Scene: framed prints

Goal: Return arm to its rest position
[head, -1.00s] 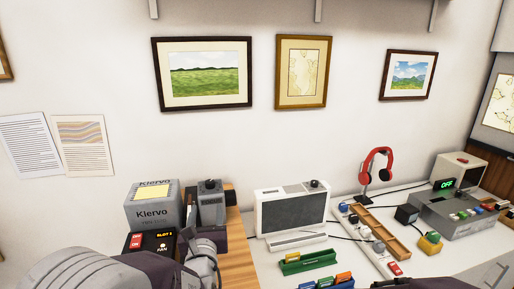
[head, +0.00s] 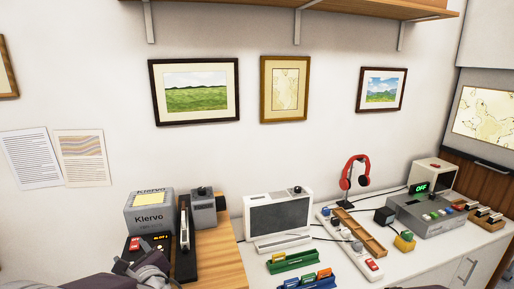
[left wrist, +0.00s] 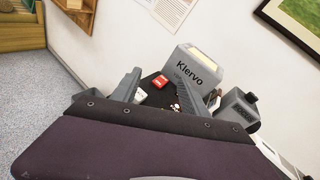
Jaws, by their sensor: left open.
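My left gripper (head: 148,268) is low at the left of the head view, in front of the black panel with a red switch (head: 134,243). In the left wrist view my left gripper (left wrist: 158,88) has its two grey fingers spread apart with nothing held between them. Beyond the fingers are the red switch (left wrist: 161,82) and the grey Klervo box (left wrist: 190,72). My right gripper is not seen; only a dark bit of an arm shows at the bottom edge of the head view.
A wooden desktop (head: 220,262) holds the Klervo box (head: 149,213) and a black upright tool stand (head: 186,240). To the right, a white counter carries a white screened device (head: 278,216), red headphones (head: 352,172) and a grey OFF unit (head: 425,213). Framed prints (head: 195,92) hang above.

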